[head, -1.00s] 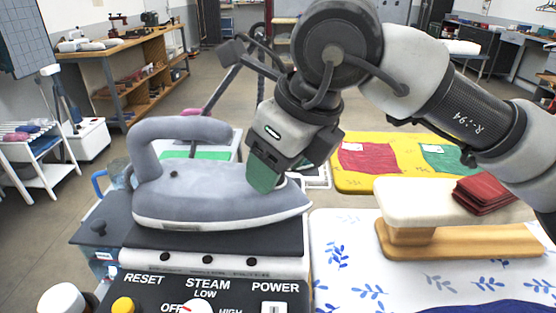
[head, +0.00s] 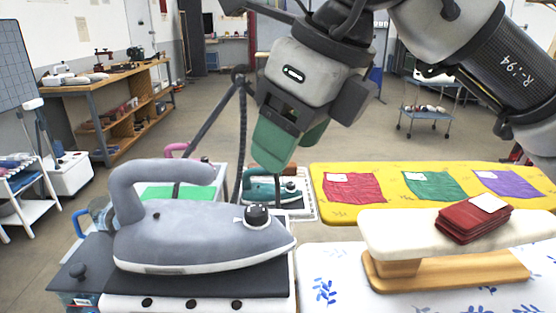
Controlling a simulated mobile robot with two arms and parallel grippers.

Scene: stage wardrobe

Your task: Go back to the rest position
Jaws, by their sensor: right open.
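My right gripper (head: 283,150) hangs in mid-air in the upper middle of the head view, green fingertips pointing down. It is empty and above and behind the grey iron, apart from it. The grey iron (head: 190,240) rests flat on the black top of the steam station (head: 200,280) at the lower left. My left gripper is not in view.
A white sleeve board (head: 400,235) on a wooden base carries dark red folded cloths (head: 470,222). Behind it a yellow board (head: 400,207) holds red, green and purple cloths. A teal iron (head: 270,188) stands behind the grey one. Open floor lies beyond.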

